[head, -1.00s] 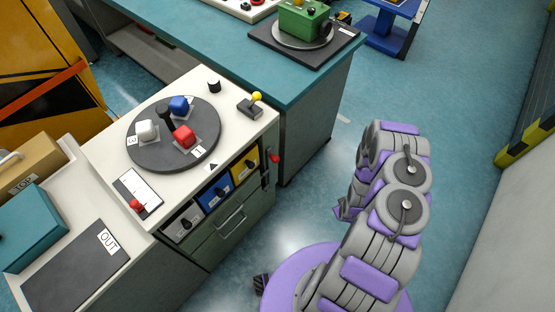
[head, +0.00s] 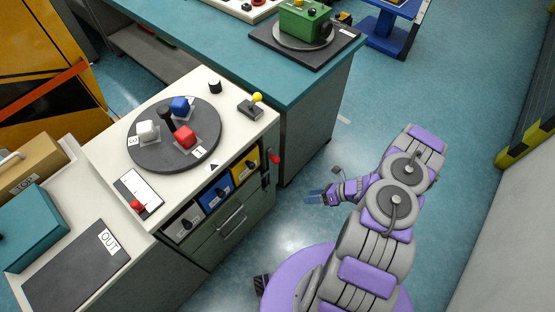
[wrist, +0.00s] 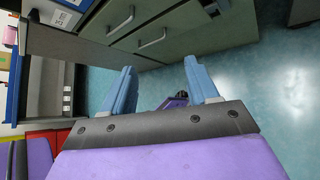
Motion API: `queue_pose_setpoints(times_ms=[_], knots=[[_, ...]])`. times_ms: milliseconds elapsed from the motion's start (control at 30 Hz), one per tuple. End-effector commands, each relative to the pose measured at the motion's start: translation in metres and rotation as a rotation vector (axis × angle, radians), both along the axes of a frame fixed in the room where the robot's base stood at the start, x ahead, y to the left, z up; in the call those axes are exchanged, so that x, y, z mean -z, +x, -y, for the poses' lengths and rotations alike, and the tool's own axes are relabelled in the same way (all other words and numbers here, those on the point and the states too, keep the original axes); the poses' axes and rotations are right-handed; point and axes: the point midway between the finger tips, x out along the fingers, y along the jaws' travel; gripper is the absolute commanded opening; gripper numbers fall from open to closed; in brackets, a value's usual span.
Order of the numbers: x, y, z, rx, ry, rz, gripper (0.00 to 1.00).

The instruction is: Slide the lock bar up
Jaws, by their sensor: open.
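A small red handle (head: 275,158) sticks out from a dark upright bar at the right end of the cabinet front; this looks like the lock bar, though I cannot be sure. My gripper (head: 315,196) is to the right of the cabinet and apart from it, over open floor, with its blue fingers pointing left toward the cabinet. In the wrist view my gripper (wrist: 162,88) has its two blue fingers wide apart with nothing between them. The red handle cannot be made out in the wrist view.
The cabinet (head: 222,230) has grey, blue and yellow panels with black knobs, and drawers with handles. On its top are a round dark turntable (head: 143,158), a yellow-knobbed lever (head: 257,97) and a red-knobbed slider (head: 137,205). A teal-topped bench (head: 240,50) stands behind. Floor around my gripper is clear.

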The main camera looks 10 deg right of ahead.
Motion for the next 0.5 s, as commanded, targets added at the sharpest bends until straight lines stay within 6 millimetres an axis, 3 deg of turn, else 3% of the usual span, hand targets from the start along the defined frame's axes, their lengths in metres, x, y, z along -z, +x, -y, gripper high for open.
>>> queue_pose_setpoints(times_ms=[100,200,333,500], knots=[[-0.033,0.043,0.013,0.181,0.157,0.019,0.59],[-0.054,0.065,0.023,0.271,0.252,0.036,0.59],[-0.066,0.077,0.029,0.32,0.308,0.045,0.59],[-0.063,0.087,0.017,0.321,0.316,0.045,0.59]])
